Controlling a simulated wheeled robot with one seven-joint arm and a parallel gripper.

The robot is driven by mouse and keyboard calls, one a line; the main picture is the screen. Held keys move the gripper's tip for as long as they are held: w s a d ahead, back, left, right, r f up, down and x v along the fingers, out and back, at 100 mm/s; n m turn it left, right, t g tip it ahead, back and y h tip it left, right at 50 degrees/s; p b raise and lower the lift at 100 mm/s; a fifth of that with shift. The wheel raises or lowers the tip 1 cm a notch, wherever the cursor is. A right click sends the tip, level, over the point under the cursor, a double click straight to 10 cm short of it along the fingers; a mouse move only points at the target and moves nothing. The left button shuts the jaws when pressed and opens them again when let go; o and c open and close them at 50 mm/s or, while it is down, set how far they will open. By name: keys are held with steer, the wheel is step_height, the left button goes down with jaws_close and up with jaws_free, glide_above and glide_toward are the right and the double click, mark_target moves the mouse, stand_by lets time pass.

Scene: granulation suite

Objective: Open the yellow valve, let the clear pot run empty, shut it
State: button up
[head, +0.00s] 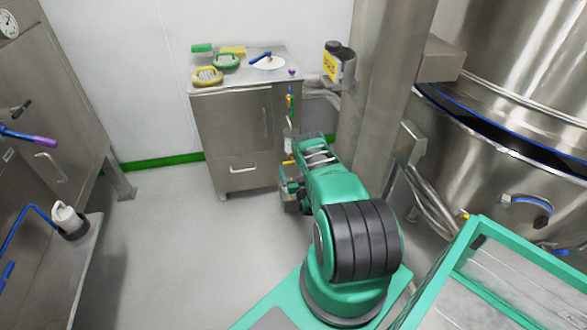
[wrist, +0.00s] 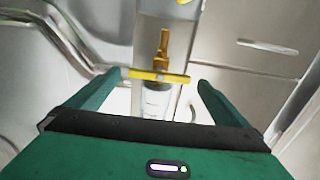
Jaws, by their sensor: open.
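The yellow valve shows in the wrist view as a yellow bar handle (wrist: 158,76) with a brass-coloured stem (wrist: 163,45). The bar lies crosswise to the line of the pipe. A clear pot (wrist: 157,101) with a pale band lies in line with it; its liquid level is too small to tell. In the head view the clear pot (head: 288,141) hangs on a vertical line beside the steel cabinet, with the yellow handle (head: 289,162) below it. My gripper (wrist: 158,78) is open, one green finger beyond each end of the bar. No contact is visible.
The steel cabinet (head: 235,140) stands left of the line, with several coloured items on its top. A bottle with a yellow label (head: 336,64) sits by the steel column (head: 377,80). A large steel vessel (head: 515,60) fills the right. The floor (head: 170,240) at left is clear.

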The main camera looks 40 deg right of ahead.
steer(key=shift+x, duration=0.9)
steer(key=c, duration=0.9)
